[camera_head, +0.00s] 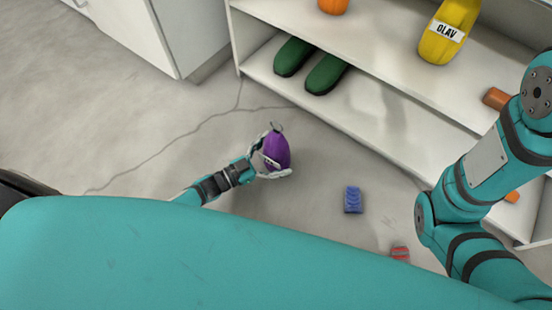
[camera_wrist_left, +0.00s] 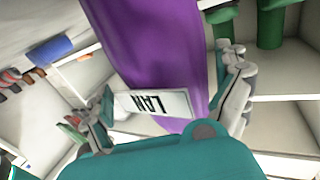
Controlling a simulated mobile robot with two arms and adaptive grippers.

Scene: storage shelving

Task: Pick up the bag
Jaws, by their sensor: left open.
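The bag is purple (camera_head: 277,149) with a small dark loop at its top, and it is on or just above the grey floor in front of the shelf. In the left wrist view the purple bag (camera_wrist_left: 165,50) fills the middle and carries a white label reading "LAN". My left gripper (camera_head: 271,163) is open, with its fingers on either side of the bag. In the left wrist view the gripper (camera_wrist_left: 172,98) has one finger left and one right of the bag; I cannot tell whether they touch it. My right gripper is out of view.
A white shelf (camera_head: 375,98) stands behind, holding green shoes (camera_head: 309,67) and a yellow bag (camera_head: 447,30) labelled "OLAV". A blue item (camera_head: 353,200) and a red item (camera_head: 400,254) lie on the floor to the right. A white cabinet (camera_head: 150,30) stands upper left. Floor at left is clear.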

